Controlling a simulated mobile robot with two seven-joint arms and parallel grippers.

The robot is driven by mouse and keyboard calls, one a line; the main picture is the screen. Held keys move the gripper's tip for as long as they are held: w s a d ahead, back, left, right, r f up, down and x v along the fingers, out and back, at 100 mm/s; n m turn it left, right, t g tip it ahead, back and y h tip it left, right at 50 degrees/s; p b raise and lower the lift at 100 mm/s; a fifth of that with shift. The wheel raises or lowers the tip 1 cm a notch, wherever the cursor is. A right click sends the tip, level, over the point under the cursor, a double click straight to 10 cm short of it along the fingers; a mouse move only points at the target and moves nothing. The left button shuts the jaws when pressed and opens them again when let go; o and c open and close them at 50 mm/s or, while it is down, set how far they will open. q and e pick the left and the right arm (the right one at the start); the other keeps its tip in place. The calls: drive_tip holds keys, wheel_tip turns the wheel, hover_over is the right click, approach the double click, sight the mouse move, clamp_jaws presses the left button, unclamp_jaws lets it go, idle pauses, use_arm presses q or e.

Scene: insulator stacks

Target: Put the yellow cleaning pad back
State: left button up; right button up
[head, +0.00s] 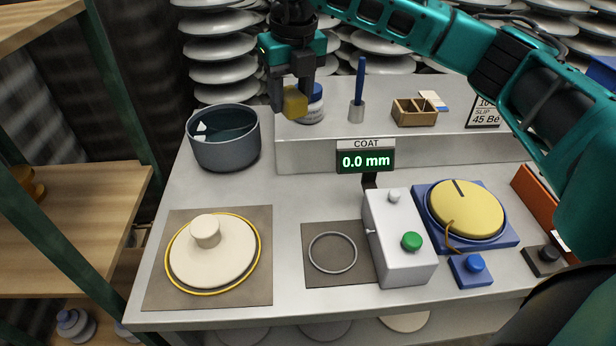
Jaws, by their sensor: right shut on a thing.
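The yellow cleaning pad (295,102) is a small yellow block. My right gripper (290,95) is shut on it and holds it near the left end of the raised back shelf (320,150). The pad overlaps the left side of a white jar with a blue lid (314,107) in the picture; I cannot tell whether they touch. My left gripper is not in view.
A dark grey pot (224,150) stands left of the shelf. A blue-handled brush (358,90) and a small wooden box (414,112) stand on the shelf. In front are a cream disc (212,262), a metal ring (332,252), a grey button box (398,240) and a yellow round plate (466,209).

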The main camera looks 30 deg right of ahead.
hover_over(294, 189)
drive_tip(key=f, duration=1.4)
drive_tip(key=shift+s+f+b, duration=0.15)
drive_tip(key=shift+s+b, duration=0.15)
wheel_tip(294, 189, down, 5)
drive_tip(key=shift+f, duration=0.25)
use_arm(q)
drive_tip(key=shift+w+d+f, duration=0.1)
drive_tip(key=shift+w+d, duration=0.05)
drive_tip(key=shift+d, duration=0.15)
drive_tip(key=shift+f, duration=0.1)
use_arm(e)
drive_tip(key=shift+f, duration=0.15)
drive_tip(key=shift+f+b, duration=0.15)
drive_tip(key=shift+b, duration=0.25)
drive_tip(key=o, duration=0.9)
drive_tip(key=shift+o, duration=0.2)
